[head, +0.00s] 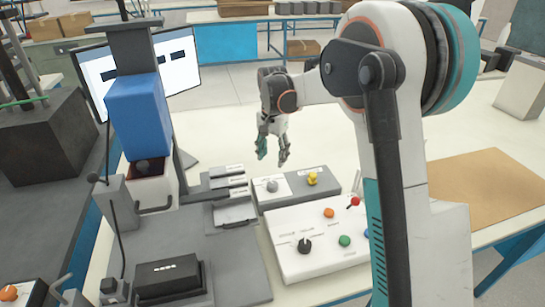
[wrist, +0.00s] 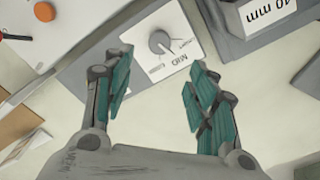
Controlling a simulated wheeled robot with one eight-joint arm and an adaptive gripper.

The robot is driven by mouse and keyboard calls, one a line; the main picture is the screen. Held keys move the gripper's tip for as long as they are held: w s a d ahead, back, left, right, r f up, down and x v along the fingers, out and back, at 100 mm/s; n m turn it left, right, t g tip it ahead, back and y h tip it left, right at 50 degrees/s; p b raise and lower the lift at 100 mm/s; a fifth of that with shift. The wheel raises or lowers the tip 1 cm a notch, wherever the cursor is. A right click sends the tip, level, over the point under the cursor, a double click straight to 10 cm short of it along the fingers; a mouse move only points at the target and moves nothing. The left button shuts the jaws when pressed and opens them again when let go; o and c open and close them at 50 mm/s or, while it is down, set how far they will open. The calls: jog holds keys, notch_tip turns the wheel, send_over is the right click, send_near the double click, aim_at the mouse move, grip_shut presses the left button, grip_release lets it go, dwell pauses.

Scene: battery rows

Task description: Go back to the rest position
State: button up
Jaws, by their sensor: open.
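My gripper (head: 273,156) hangs fingers-down above the table, just behind the grey panel with small knobs. It is open and empty. In the wrist view its two teal-padded fingers (wrist: 158,98) stand wide apart with nothing between them. A grey pointer knob (wrist: 160,42) on a white plate shows ahead of the fingertips, apart from them. The same knob shows in the head view (head: 272,185), next to a yellow knob (head: 312,178).
A white control panel (head: 285,255) with orange, green, black and red controls stands in front. A blue press-like machine (head: 139,110) and a monitor (head: 178,70) are at left. A brown board (head: 490,185) lies at right. The table behind my gripper is mostly clear.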

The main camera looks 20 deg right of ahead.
jog(key=shift+r, duration=0.1)
jog(key=s+r+n+t, duration=0.35)
jog(key=s+r, duration=0.75)
jog(key=s, duration=0.5)
jog(key=s+f+n+t, duration=0.1)
jog(key=s+n+t, duration=0.1)
jog(key=s, duration=0.7)
jog(key=s+f+n+t, duration=0.1)
jog(key=s+n, duration=0.2)
jog(key=s, duration=0.5)
jog(key=shift+s+f+t, duration=0.35)
jog(key=shift+s, duration=0.05)
